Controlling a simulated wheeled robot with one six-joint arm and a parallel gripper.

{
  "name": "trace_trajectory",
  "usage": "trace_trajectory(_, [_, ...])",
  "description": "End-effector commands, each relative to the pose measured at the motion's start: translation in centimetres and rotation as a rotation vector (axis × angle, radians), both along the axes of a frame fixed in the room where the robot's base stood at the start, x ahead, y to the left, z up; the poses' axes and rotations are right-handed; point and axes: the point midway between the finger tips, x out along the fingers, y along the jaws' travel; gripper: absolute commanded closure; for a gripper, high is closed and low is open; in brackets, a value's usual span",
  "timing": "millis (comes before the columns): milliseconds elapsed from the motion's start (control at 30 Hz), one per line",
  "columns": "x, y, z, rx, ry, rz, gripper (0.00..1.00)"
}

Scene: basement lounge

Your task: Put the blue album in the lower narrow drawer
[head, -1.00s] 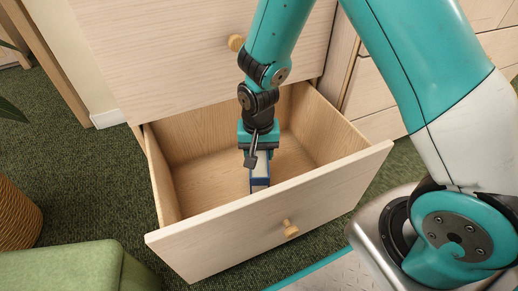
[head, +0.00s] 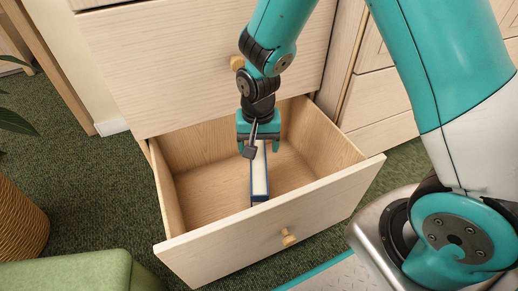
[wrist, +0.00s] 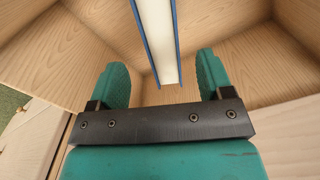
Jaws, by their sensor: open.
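The blue album (head: 260,175) stands on edge inside the open lower drawer (head: 275,232), its white page edges facing up between blue covers. It also shows in the wrist view (wrist: 156,40). My gripper (head: 257,142) is above the drawer, over the album's far end. In the wrist view my gripper (wrist: 160,88) has its two teal fingers spread wide, with the album's end between and beyond them, touching neither finger. The album's lower part is hard to see.
The closed drawer above (head: 205,65) overhangs the back of the open drawer. A green padded seat (head: 75,270) and a woven basket (head: 18,220) are at the left. More cabinet fronts (head: 385,95) stand at the right. The drawer floor beside the album is clear.

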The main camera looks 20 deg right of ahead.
Motion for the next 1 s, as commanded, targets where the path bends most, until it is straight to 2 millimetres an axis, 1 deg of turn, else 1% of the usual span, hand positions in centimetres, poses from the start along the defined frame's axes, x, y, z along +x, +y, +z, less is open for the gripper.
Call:
trace_trajectory(33, [0.0,0.0,1.8,0.001,-0.001,0.0,0.27])
trace_trajectory(100, [0.0,0.0,3.0,0.001,-0.001,0.0,0.27])
trace_trajectory(200, [0.0,0.0,4.2,0.0,0.0,0.0,0.27])
trace_trajectory(367, [-0.1,0.2,5.6,0.009,-0.003,0.013,0.27])
trace_trajectory(467, [-1.1,0.8,8.1,0.048,-0.011,0.084,0.27])
trace_trajectory(567, [-3.3,2.0,12.3,0.118,-0.031,0.228,0.27])
trace_trajectory(600, [-4.6,2.5,14.2,0.15,-0.043,0.302,0.27])
trace_trajectory(667, [-6.8,3.1,16.8,0.196,-0.063,0.422,0.27])
trace_trajectory(700, [-8.4,3.5,18.4,0.223,-0.076,0.503,0.27])
trace_trajectory(733, [-9.5,3.7,19.4,0.241,-0.089,0.562,0.27])
trace_trajectory(800, [-12.2,4.1,21.5,0.276,-0.116,0.693,0.27])
trace_trajectory(900, [-15.4,4.3,23.4,0.309,-0.15,0.847,0.27])
trace_trajectory(1000, [-17.4,4.4,24.3,0.325,-0.172,0.947,0.27])
